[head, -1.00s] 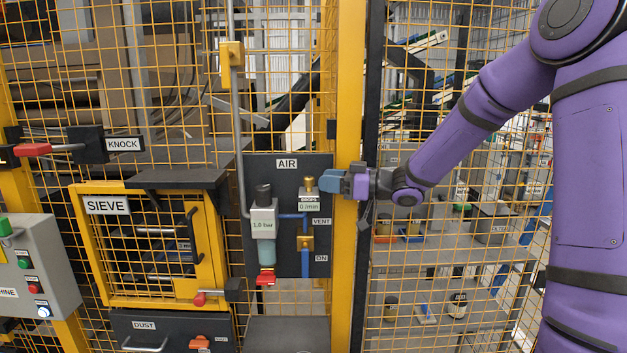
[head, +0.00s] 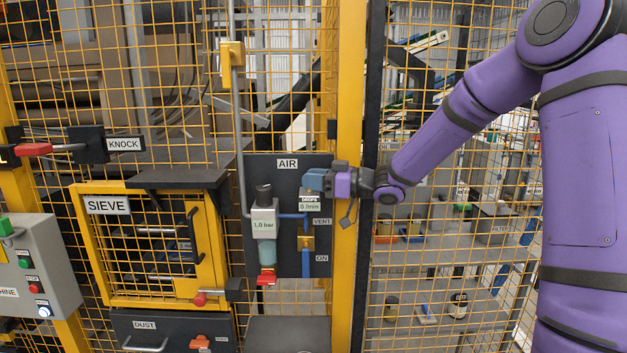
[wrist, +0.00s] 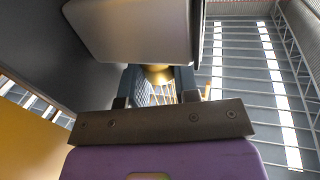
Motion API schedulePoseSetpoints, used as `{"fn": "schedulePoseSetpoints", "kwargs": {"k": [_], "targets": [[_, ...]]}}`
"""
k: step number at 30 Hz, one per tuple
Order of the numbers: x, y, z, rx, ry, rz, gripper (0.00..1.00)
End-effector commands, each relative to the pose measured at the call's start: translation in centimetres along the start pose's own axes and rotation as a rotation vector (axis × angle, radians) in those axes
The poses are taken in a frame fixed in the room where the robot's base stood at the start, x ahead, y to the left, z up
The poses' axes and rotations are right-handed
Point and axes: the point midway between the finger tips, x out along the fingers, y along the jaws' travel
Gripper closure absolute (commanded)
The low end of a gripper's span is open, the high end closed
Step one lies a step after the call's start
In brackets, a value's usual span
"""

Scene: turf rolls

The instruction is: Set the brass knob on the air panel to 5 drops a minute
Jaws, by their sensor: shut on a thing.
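The dark air panel (head: 283,170) hangs on the yellow mesh fence, with an AIR label at its top. My gripper (head: 311,182) is at the panel's upper right, its blue fingers over the place of the brass knob. In the wrist view the brass knob (wrist: 158,74) shows between the two fingers of my gripper (wrist: 160,88), and they are shut on it. The head view hides the knob behind the fingers. Just below, the DROPS display (head: 309,206) reads 0 /min.
A regulator (head: 264,221) reading 1.0 bar is left of the knob, with a clear bowl below. A brass valve with a blue handle (head: 306,258) sits between VENT and ON labels, beside ON. A yellow post (head: 346,260) stands right of the panel.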

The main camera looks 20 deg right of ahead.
Motion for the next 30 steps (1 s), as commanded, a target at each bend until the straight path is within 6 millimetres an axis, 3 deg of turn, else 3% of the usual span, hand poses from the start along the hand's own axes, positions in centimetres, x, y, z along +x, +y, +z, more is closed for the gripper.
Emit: {"fn": "schedulePoseSetpoints", "kwargs": {"k": [11,30], "targets": [[0.04,-0.28,0.01,0.000,-0.002,0.133,0.95],[0.39,-0.90,0.07,0.000,-0.004,0.647,0.95]]}}
